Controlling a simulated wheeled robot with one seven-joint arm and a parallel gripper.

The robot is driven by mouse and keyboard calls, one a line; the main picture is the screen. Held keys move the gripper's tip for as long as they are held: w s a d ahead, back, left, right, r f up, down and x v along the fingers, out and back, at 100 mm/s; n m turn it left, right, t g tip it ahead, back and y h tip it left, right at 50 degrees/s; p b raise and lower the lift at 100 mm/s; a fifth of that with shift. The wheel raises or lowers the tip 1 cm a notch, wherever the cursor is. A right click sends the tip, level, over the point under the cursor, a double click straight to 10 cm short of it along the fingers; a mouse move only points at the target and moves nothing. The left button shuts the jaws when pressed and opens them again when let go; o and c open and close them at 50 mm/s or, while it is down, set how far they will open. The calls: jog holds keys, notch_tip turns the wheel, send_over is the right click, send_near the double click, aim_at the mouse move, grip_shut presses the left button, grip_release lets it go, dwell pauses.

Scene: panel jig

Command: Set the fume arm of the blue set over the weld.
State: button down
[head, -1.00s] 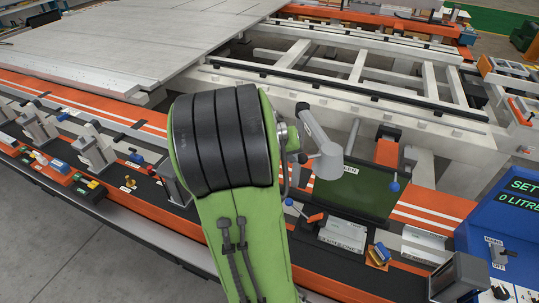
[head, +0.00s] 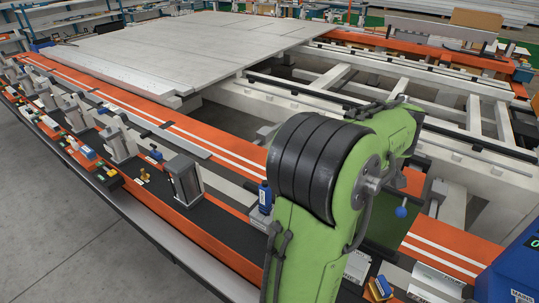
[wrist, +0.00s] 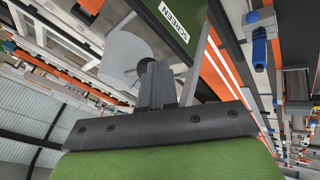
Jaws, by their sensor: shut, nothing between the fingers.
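A pale grey rounded hood (wrist: 124,48), which looks like the fume arm's head, shows in the wrist view just beyond my fingers. My gripper (wrist: 158,75) is shut and empty in front of it; I cannot tell whether the fingers touch it. The green panel marked SCREEN (wrist: 178,22) is beside the hood. In the head view my green arm hides the gripper and the fume arm. Part of the green screen (head: 383,231) shows right of my arm, near a blue ball knob (head: 401,211). The weld cannot be made out.
The orange rail with white stripes (head: 180,128) runs along the bench. A grey upright block (head: 183,180) and a blue-topped part (head: 265,197) stand left of my arm. A blue cabinet (head: 519,262) is at the lower right. Grey panels (head: 190,50) lie at the back.

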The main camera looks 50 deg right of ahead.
jog(key=shift+s+d+r, duration=0.1)
jog(key=shift+s+d, duration=0.15)
jog(key=shift+d, duration=0.2)
jog(key=shift+s+d+r, duration=0.1)
jog(key=shift+s+d, duration=0.1)
jog(key=shift+d, duration=0.25)
jog(key=shift+s+r, duration=0.1)
